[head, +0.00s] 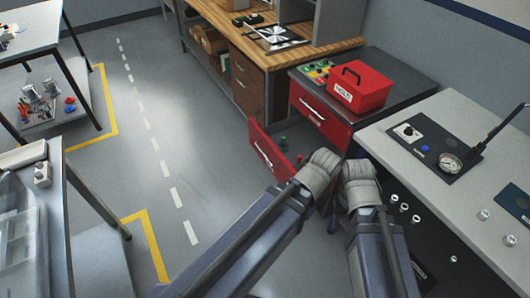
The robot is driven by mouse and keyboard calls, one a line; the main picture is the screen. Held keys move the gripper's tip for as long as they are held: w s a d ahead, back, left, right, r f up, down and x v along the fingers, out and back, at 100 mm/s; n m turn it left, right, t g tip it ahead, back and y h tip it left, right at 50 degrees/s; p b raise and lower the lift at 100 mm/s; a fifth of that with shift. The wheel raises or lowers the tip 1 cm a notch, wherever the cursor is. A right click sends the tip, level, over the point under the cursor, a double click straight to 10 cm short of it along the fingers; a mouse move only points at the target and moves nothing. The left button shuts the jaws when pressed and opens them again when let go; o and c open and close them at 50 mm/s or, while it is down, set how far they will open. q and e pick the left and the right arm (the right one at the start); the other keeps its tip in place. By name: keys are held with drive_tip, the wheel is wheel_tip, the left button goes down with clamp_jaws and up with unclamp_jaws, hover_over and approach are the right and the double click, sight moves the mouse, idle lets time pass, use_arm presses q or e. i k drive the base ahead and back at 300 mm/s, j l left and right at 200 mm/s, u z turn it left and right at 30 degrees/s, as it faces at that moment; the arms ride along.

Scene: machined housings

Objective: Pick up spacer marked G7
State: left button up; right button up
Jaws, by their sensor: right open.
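I cannot make out a spacer marked G7 in the head view; no such marking is readable. Small parts, one of them green (283,142), lie in the open red drawer (262,148), too small to identify. My right gripper (333,218) shows only as a small dark part below my grey arm joints, largely hidden by my arm links. It is open, and I see nothing held in it. My left gripper is not in view.
A red box (361,88) stands on the dark top of the red drawer cabinet (320,113). A grey bench with a gauge panel (437,150) is at right. A wooden workbench (262,55) stands behind. The floor (190,140) at left centre is clear.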

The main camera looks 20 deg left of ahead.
sight(509, 241)
drive_tip(key=z, duration=1.5)
